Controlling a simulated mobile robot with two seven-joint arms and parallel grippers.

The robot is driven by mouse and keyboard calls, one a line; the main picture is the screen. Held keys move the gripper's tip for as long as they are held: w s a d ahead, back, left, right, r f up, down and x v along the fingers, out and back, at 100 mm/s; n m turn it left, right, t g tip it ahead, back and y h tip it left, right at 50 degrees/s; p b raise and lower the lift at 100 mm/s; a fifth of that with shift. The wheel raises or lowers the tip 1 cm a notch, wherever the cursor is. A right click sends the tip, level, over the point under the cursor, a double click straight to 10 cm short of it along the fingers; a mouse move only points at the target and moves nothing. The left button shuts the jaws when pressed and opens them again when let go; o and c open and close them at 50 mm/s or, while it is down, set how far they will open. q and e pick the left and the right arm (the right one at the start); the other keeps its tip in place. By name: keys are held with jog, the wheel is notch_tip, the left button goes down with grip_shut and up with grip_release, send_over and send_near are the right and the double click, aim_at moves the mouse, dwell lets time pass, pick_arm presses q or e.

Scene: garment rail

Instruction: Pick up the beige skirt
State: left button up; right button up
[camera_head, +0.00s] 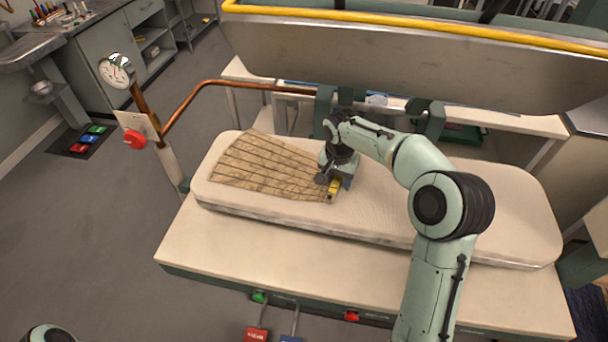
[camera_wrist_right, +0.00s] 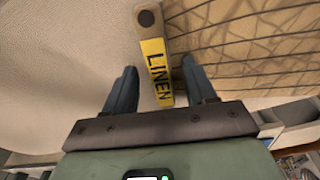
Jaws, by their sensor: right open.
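The beige skirt (camera_head: 262,165), pleated with dark lines, lies spread flat on the left half of the padded pressing board (camera_head: 450,215). In the right wrist view the skirt (camera_wrist_right: 262,45) fills the upper right. My right gripper (camera_head: 336,187) is low over the board at the skirt's right end. In its wrist view the two fingers are apart. A light bar with a yellow "LINEN" label (camera_wrist_right: 157,72) shows between them, beside the skirt's edge; whether the fingers touch it I cannot tell. My left gripper is out of view.
The raised press head (camera_head: 400,62) with a yellow rail (camera_head: 420,27) hangs behind the board. A copper pipe (camera_head: 215,88) and pressure gauge (camera_head: 116,71) stand at the left. Pedals (camera_head: 256,334) are below the front.

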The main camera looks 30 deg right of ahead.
jog(key=shift+f, duration=0.1)
grip_shut()
dwell(0.3)
